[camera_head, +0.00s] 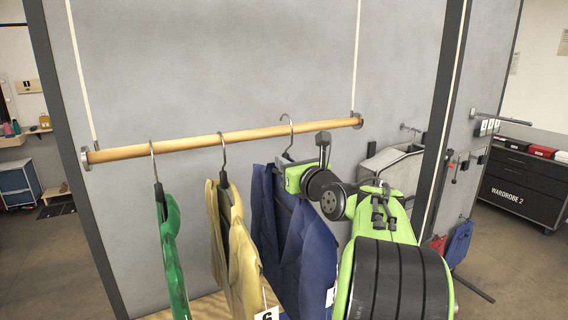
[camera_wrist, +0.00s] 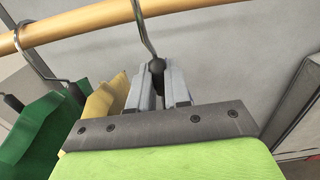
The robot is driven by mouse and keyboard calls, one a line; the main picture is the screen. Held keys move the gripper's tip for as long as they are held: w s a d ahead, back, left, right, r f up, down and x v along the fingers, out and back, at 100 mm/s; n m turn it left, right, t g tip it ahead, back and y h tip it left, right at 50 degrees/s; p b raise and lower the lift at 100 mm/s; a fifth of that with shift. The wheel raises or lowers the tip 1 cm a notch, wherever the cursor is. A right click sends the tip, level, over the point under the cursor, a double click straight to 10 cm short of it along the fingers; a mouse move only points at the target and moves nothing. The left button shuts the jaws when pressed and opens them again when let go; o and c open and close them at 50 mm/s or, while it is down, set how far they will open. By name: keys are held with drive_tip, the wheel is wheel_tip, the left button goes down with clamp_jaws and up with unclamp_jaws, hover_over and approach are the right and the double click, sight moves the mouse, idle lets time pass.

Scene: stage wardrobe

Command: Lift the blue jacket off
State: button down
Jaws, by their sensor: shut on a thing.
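The blue jacket (camera_head: 308,255) hangs on a hanger at the right end of the wooden rail (camera_head: 200,144). Its metal hook (camera_head: 291,132) reaches up to the rail, and the hook also shows over the rail in the wrist view (camera_wrist: 146,32). My gripper (camera_head: 284,170) is at the base of that hook, just above the jacket's collar. In the wrist view my gripper (camera_wrist: 165,85) is shut on the dark hanger neck (camera_wrist: 156,66). The jacket itself is hidden there behind the gripper body.
A yellow garment (camera_head: 240,245) with a number tag hangs to the left of the jacket, and a green one (camera_head: 173,250) further left. A grey panel (camera_head: 210,70) stands behind the rail. A dark post (camera_head: 440,110) is to the right of my arm.

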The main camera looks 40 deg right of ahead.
drive_tip(key=shift+b+v, duration=0.45)
drive_tip(key=shift+v, duration=1.95)
drive_tip(key=shift+w, duration=0.1)
